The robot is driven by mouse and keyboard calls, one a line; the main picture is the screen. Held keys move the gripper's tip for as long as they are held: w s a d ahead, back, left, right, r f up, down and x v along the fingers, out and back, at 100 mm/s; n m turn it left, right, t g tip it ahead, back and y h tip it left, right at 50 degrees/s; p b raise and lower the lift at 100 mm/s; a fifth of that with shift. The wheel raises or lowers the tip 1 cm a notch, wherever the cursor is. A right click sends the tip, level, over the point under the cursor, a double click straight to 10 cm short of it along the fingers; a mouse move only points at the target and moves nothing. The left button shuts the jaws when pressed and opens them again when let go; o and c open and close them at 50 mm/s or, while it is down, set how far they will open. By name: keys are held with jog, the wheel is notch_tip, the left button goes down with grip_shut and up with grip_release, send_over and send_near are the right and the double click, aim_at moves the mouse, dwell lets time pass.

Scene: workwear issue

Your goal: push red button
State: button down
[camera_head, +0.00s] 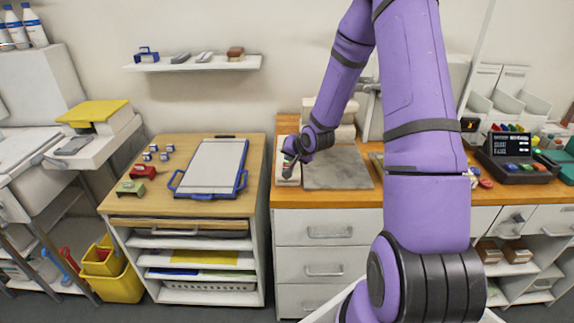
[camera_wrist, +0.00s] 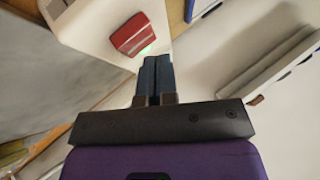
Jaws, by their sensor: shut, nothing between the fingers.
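The red button (camera_wrist: 133,34) is a rounded red block with a pale stripe, set on a white housing (camera_wrist: 90,22) in the wrist view. A small green glow shows on the housing beside it. My gripper (camera_wrist: 155,60) is shut and empty, its dark fingertips close beside the button's lower right corner in the picture. I cannot tell whether they touch the housing. In the head view my gripper (camera_head: 288,171) is over the white housing (camera_head: 281,150) at the left end of the wooden counter, hiding most of the button.
A grey slab (camera_head: 338,168) lies on the wooden counter (camera_head: 310,199) to the right of the housing. A lower cabinet to the left holds a blue-edged clipboard (camera_head: 212,168). A wall shelf (camera_head: 195,64) is above. A dark terminal (camera_head: 512,160) stands far right.

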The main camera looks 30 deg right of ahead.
aim_at(290, 164)
jog(key=shift+f, duration=0.1)
dwell(0.3)
jog(key=shift+f, duration=0.5)
dwell(0.4)
jog(key=shift+r, duration=0.65)
jog(key=shift+r, duration=0.1)
jog(key=shift+r, duration=2.85)
jog(key=shift+r, duration=0.15)
